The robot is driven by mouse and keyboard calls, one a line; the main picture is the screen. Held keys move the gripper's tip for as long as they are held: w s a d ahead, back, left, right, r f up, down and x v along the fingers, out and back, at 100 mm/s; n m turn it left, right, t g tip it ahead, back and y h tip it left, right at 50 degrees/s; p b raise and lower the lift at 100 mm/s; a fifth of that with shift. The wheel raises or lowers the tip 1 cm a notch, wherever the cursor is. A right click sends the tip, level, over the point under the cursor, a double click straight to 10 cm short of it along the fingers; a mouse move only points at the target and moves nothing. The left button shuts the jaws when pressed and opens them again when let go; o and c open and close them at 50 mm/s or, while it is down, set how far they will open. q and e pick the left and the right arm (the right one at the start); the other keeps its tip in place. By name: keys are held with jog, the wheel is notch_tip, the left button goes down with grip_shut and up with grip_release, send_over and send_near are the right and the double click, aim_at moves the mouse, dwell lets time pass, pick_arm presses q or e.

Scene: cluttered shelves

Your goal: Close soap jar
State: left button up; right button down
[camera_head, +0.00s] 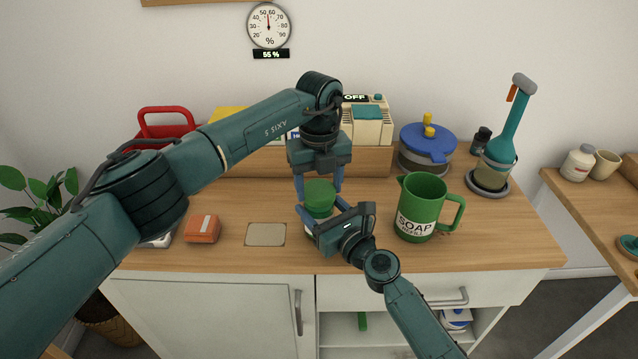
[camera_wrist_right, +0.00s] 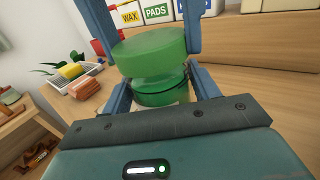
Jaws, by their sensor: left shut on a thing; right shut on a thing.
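A green round lid (camera_head: 319,190) sits at the top of a small jar (camera_head: 320,212) near the middle of the counter. My left gripper (camera_head: 319,186) points down from above and is shut on the lid. Its blue fingers flank the lid (camera_wrist_right: 150,48) in the right wrist view. My right gripper (camera_head: 318,217) comes in from the front and is shut on the jar's body, which shows green below the lid (camera_wrist_right: 160,92). The lid looks slightly tilted there; I cannot tell whether it is fully seated. The jar's lower part is mostly hidden.
A green jug (camera_head: 422,208) labelled SOAP stands close on the right. Behind are a blue-lidded pot (camera_head: 428,145) and a cream machine (camera_head: 367,122). An orange block (camera_head: 202,229) and a beige square (camera_head: 265,235) lie on the left. A teal flask (camera_head: 503,140) stands far right.

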pick_arm(q)
jog(key=m, duration=1.4)
jog(key=o, duration=1.2)
jog(key=shift+r, duration=0.1)
notch_tip(320, 180, up, 12)
jog(key=shift+f, duration=0.1)
pick_arm(e)
jog(key=shift+c, duration=1.5)
grip_release()
